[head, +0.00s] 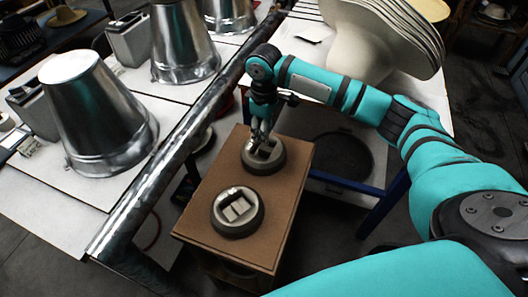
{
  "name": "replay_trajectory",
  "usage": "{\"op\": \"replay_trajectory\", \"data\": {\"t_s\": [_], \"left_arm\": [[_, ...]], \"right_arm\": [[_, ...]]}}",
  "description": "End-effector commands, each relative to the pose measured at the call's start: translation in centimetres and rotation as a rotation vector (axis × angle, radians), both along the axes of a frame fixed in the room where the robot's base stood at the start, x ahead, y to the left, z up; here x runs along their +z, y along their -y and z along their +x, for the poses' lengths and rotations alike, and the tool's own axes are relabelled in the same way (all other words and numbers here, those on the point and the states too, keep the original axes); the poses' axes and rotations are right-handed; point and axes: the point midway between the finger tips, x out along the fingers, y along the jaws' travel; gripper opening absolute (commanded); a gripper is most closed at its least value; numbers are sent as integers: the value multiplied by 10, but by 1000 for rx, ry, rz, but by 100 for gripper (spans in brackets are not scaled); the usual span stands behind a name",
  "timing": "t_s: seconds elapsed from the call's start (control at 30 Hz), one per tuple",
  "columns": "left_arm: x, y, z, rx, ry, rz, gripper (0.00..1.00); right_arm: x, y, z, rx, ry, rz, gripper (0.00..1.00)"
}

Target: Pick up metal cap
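Two round grey metal caps with raised blocks on top sit on a brown wooden box top. The near metal cap (237,212) lies towards the front of the box top, with nothing touching it. The far metal cap (264,163) lies near the back edge. My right gripper (261,141) points down over the far cap, with its fingertips at the cap's raised middle part. The fingers are small and dark here, so I cannot tell whether they are open or closed on it. My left gripper is not in view.
The brown box top (200,205) is otherwise bare. A thick metal pipe (170,165) runs diagonally along its left. Beyond it, shiny bucket-like metal forms (95,115) stand on a white table. Stacked pale hat shapes (385,35) stand behind my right arm.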

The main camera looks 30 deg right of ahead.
Motion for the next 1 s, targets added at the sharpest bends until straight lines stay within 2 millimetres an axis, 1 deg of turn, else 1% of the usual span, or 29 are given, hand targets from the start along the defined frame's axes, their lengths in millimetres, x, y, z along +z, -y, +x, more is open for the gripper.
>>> {"op": "replay_trajectory", "data": {"t_s": [0.03, 0.27, 0.4, 0.53, 0.63, 0.83, 1.0], "left_arm": [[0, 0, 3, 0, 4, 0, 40], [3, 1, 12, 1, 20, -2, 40], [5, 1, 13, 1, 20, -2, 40], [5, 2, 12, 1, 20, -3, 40], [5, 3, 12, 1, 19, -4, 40], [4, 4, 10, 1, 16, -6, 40], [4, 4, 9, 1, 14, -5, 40]], "right_arm": [[-5, 0, 0, -1, 0, 0, 29], [-21, 0, 0, 1, 0, -1, 29], [-43, -1, -1, 0, -2, -1, 29], [-59, 0, -1, 0, 0, -1, 29], [-64, -1, -1, 1, 1, 0, 29], [-64, -1, -1, 1, 3, 0, 29], [-64, -1, -1, 1, 3, 0, 7]]}}
